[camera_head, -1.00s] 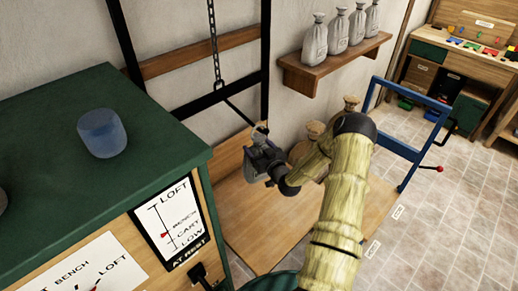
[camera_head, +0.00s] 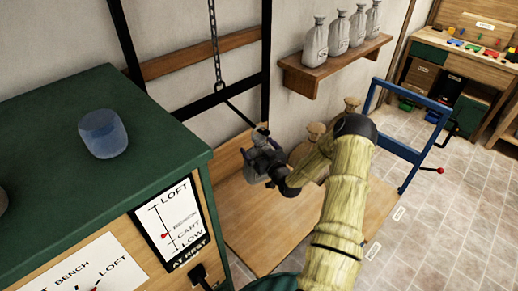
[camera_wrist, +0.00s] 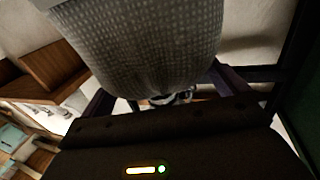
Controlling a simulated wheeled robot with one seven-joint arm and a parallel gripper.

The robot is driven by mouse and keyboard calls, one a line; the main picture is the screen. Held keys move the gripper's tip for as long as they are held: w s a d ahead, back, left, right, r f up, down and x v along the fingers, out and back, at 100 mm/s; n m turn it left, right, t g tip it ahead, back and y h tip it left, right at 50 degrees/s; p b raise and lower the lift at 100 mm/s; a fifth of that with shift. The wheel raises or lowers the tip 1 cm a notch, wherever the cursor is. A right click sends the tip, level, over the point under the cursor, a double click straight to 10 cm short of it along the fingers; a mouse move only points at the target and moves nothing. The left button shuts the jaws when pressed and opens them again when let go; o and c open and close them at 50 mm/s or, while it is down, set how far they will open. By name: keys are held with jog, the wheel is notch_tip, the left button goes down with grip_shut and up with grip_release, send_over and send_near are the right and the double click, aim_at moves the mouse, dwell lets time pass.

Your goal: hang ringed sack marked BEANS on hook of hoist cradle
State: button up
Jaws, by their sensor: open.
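My gripper (camera_head: 257,156) is open at the foot of the hoist's dark frame, below its slanted bar. In the wrist view a grey woven sack (camera_wrist: 140,45) fills the upper middle, very close to the jaws. Small shiny metal parts show just under it; I cannot tell whether they are a ring or the hook. No BEANS marking is readable on this sack. The hoist chain (camera_head: 217,45) hangs down to the slanted black bar (camera_head: 238,113). My gripper hides the lower end of that bar in the head view, so the hook and the sack's contact with it cannot be made out.
A green-topped cabinet (camera_head: 60,120) with a blue cup (camera_head: 103,134) stands at left. Several grey sacks stand on a wall shelf (camera_head: 305,78). Brown sacks (camera_head: 316,130) stand behind my arm. A blue frame (camera_head: 408,152) stands at right.

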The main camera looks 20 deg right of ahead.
jog(key=s+d+b, duration=0.1)
jog(key=s+b, duration=0.4)
jog(key=s, duration=1.2)
jog(key=shift+s+d+b, duration=0.2)
jog(key=shift+d+b, duration=0.05)
jog(key=shift+b, duration=0.05)
